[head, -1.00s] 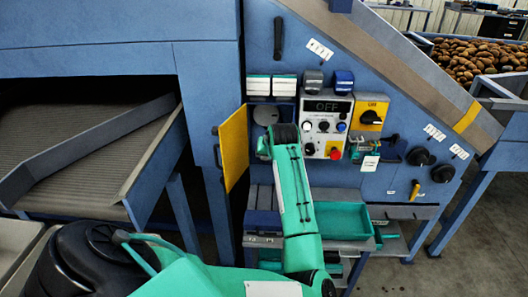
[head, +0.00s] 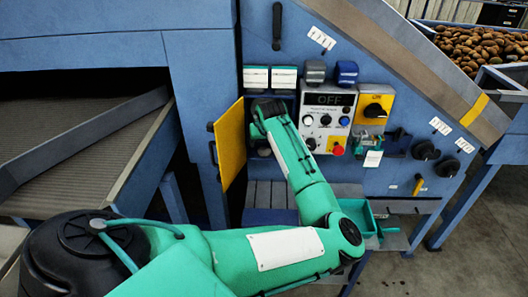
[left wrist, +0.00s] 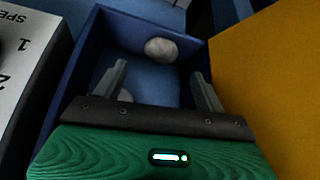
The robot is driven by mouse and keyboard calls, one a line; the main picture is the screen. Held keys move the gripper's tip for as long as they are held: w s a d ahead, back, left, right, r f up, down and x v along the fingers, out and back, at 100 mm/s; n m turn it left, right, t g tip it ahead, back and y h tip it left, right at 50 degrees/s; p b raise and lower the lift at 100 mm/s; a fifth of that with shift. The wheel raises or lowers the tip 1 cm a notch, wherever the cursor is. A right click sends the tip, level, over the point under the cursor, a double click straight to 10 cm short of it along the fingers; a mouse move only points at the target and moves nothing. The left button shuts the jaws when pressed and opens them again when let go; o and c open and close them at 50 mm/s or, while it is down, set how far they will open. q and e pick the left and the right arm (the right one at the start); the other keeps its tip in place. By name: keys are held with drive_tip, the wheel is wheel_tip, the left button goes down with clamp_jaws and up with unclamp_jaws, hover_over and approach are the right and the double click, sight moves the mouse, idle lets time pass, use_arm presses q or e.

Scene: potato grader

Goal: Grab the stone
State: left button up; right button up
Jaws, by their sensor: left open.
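A round grey stone (left wrist: 161,50) lies at the far end of a blue box-like compartment (left wrist: 84,60) in the left wrist view. A second pale rounded shape (left wrist: 126,96) shows partly behind the left-hand finger; I cannot tell what it is. My left gripper (left wrist: 160,72) is open, its two fingers reaching into the compartment. The stone appears beyond and between the fingertips, not gripped. In the head view my left wrist is at the compartment beside the open yellow door (head: 231,144), and it hides the fingers and stone. My right gripper is not in view.
The yellow door stands close on one side of the gripper. The control panel (head: 326,118) with knobs and a red button is on the other side. A green tray (head: 357,212) sits below. Potatoes (head: 480,48) fill a bin at far right.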

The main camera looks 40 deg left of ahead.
sight(264, 149)
use_arm(q)
drive_tip(key=shift+w+a+f, duration=0.1)
drive_tip(key=shift+a+f, duration=0.05)
drive_tip(key=shift+f, duration=0.45)
drive_tip(key=x, duration=0.3)
drive_tip(key=shift+f, duration=0.35)
drive_tip(key=shift+w+a+f, duration=0.1)
drive_tip(key=shift+a+f, duration=0.05)
drive_tip(key=shift+f, duration=0.1)
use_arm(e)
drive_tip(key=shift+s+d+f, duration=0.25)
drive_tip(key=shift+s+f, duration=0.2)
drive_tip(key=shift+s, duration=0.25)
use_arm(q)
drive_tip(key=shift+c, duration=0.4)
drive_tip(key=c, duration=1)
